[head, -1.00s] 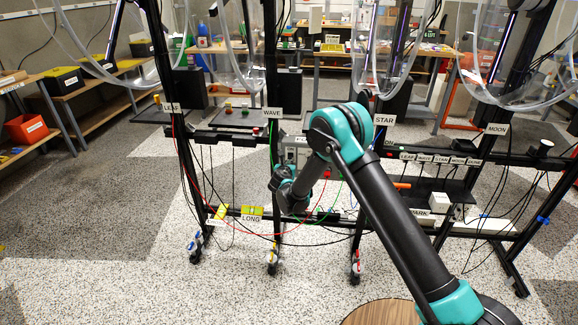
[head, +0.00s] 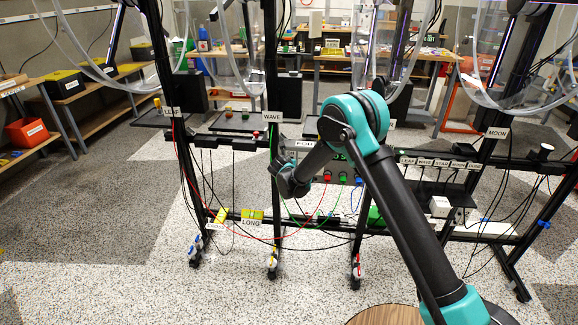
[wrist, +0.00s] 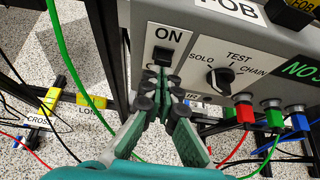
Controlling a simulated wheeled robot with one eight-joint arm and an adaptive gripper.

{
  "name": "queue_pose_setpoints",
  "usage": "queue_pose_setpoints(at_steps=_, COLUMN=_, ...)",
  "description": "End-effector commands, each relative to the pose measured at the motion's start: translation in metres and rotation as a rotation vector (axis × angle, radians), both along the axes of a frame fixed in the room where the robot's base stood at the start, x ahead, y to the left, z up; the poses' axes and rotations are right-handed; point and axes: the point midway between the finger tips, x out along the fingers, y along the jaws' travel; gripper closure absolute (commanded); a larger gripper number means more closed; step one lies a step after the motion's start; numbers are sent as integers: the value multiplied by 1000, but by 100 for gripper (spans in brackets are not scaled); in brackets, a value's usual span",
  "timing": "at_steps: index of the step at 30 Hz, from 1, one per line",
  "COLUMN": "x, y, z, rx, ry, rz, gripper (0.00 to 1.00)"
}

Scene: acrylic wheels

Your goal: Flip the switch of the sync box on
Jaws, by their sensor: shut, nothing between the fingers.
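The grey control box (wrist: 240,40) fills the upper right of the wrist view and shows partly behind my arm in the head view (head: 316,163). Its front has a black switch (wrist: 166,57) under an "ON" label (wrist: 168,37). I cannot tell which way the switch is set. My gripper (wrist: 164,74) is shut and empty, with its fingertips just below the switch, very close to it or touching. The fingertips hide its lower edge. In the head view my arm hides the fingers. A label on the box top is cut off, so no "sync" name is readable.
Right of the switch is a black "SOLO/CHAIN" test knob (wrist: 219,78). Red (wrist: 244,111), green (wrist: 274,116) and blue plugs (wrist: 299,119) sit along the lower front. A green cable (wrist: 63,58) hangs left of the box. Black frame posts (head: 275,130) stand around it.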

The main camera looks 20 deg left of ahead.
Motion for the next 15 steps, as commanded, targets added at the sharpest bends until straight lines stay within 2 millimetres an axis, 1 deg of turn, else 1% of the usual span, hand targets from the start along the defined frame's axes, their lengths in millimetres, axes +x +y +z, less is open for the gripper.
queue_pose_setpoints(at_steps=1, x=1, y=1, z=4, rx=-1, ry=-7, rz=4, gripper=100)
queue_pose_setpoints(at_steps=9, x=2, y=1, z=5, rx=-1, ry=-12, rz=6, gripper=100)
queue_pose_setpoints(at_steps=13, x=1, y=2, z=-2, rx=-1, ry=-10, rz=4, gripper=100)
queue_pose_setpoints(at_steps=15, x=0, y=2, z=-10, rx=-1, ry=-8, rz=3, gripper=100)
